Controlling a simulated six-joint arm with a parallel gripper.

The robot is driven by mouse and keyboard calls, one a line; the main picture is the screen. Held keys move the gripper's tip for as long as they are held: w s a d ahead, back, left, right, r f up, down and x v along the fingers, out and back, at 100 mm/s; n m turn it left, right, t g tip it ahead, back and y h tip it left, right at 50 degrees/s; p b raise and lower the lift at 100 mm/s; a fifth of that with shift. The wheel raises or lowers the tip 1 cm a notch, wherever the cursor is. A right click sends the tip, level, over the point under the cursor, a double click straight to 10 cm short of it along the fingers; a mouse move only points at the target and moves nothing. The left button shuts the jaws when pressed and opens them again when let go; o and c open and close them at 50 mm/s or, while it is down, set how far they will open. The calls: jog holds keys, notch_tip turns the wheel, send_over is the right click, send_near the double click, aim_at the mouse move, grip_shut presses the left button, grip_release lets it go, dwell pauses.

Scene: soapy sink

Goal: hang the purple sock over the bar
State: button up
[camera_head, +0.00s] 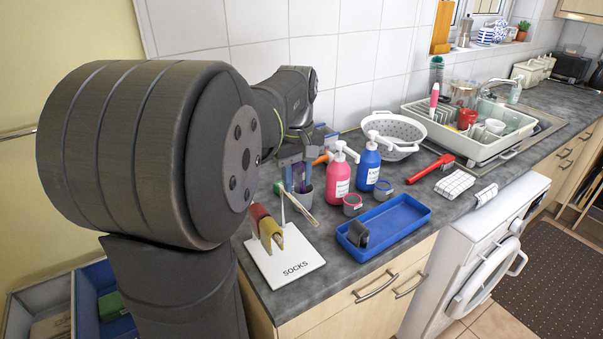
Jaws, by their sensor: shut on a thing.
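My gripper (300,176) is above the counter, left of the pink bottle. It is shut on a small purple thing, seen as the purple sock (300,179), which is mostly hidden by the fingers. The sock is just above or in front of a grey cup (305,196); I cannot tell whether they touch. The sock stand, with a white base (287,266) marked SOCKS, is at the counter's near left. A red sock (258,212) and a yellow sock (270,232) hang over its bar, which is largely hidden.
A pink bottle (339,178) and a blue bottle (368,166) stand right of my gripper. A white colander (393,137) and a dish rack (480,150) are farther back.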

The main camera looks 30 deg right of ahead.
aim_at(297, 202)
jog(key=shift+f, duration=4.8)
jog(key=o, duration=1)
notch_tip(297, 202, up, 17)
jog(key=shift+r, duration=0.2)
jog(key=shift+f, duration=0.1)
